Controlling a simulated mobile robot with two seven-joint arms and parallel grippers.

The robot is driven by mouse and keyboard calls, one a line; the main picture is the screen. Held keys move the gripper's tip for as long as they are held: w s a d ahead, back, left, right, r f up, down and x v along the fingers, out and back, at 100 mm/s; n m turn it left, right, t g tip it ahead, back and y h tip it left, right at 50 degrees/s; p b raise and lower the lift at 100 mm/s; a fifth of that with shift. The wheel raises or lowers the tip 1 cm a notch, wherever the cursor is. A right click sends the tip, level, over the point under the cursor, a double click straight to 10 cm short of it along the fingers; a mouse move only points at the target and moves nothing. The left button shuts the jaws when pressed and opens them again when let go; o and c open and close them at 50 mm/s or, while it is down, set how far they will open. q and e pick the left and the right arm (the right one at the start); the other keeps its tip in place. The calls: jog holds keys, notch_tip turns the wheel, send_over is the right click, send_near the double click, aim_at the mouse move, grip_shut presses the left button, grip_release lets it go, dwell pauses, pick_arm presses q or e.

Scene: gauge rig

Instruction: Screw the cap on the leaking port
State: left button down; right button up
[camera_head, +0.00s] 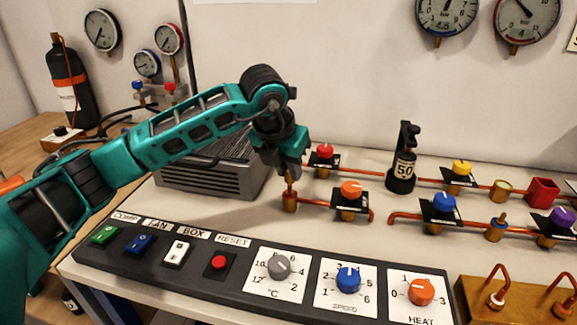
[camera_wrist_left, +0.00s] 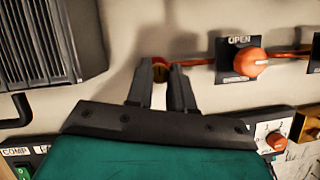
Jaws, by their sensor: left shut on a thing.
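My left gripper (camera_head: 288,172) points down over the left end of a copper pipe. It is shut on a small brass piece, probably the cap (camera_head: 289,186), seen only in part below the fingers. Directly under it is a brass port (camera_head: 290,203) at the pipe's end; cap and port look in line, but I cannot tell whether they touch. In the left wrist view the two dark fingers (camera_wrist_left: 161,85) stand on either side of a brass, reddish edge (camera_wrist_left: 178,66). I see no leak. My right gripper is not in view.
An orange valve knob (camera_head: 351,189) stands just right of the port, a red knob (camera_head: 325,151) behind it. A grey ribbed box (camera_head: 213,180) stands left. A black "50" weight (camera_head: 401,172) is further right. The switch panel (camera_head: 236,273) runs along the front.

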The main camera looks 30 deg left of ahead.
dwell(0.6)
pick_arm(q)
jog(key=shift+f, duration=0.2)
jog(key=shift+f+b, duration=0.1)
jog(key=shift+b, duration=0.3)
jog(key=shift+f+b, duration=0.6)
jog(key=shift+f, duration=0.3)
jog(key=shift+f, duration=0.15)
dwell(0.5)
dwell(0.4)
